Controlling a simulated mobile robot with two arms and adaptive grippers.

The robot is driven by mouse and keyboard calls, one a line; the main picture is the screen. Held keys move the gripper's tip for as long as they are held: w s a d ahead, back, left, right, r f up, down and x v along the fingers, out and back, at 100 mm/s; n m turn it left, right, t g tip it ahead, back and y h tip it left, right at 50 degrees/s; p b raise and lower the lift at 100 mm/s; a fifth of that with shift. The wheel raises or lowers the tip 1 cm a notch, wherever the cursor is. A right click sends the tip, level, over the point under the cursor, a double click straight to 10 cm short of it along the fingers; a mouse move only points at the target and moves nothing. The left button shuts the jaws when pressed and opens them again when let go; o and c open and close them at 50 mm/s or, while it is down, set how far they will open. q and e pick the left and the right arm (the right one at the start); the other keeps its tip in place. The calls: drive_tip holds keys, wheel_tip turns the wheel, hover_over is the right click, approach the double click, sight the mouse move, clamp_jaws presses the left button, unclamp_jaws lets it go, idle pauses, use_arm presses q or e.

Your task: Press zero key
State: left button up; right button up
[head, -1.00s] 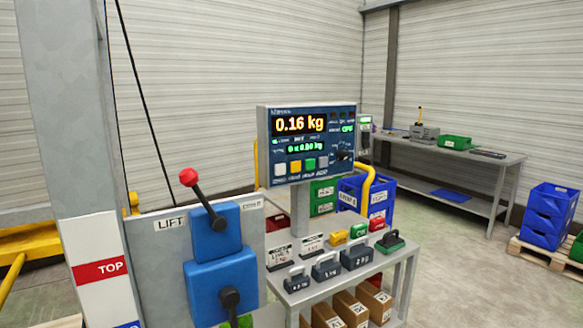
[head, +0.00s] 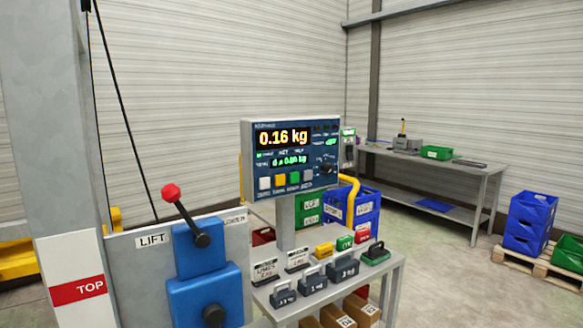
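The scale display unit (head: 292,158) stands on a grey post above a small metal table. Its screen reads 0.16 kg in orange, with a smaller green line below. The lettering under the keys is too small to read surely; the leftmost label may be the zero key's. Neither of my grippers shows in the head view.
A blue lift box (head: 198,247) with a red-knobbed lever (head: 184,213) stands at the left front. Several weights, such as a dark weight (head: 313,280), sit on the metal table (head: 388,268). A workbench (head: 470,170) and stacked blue crates (head: 530,222) stand at the right.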

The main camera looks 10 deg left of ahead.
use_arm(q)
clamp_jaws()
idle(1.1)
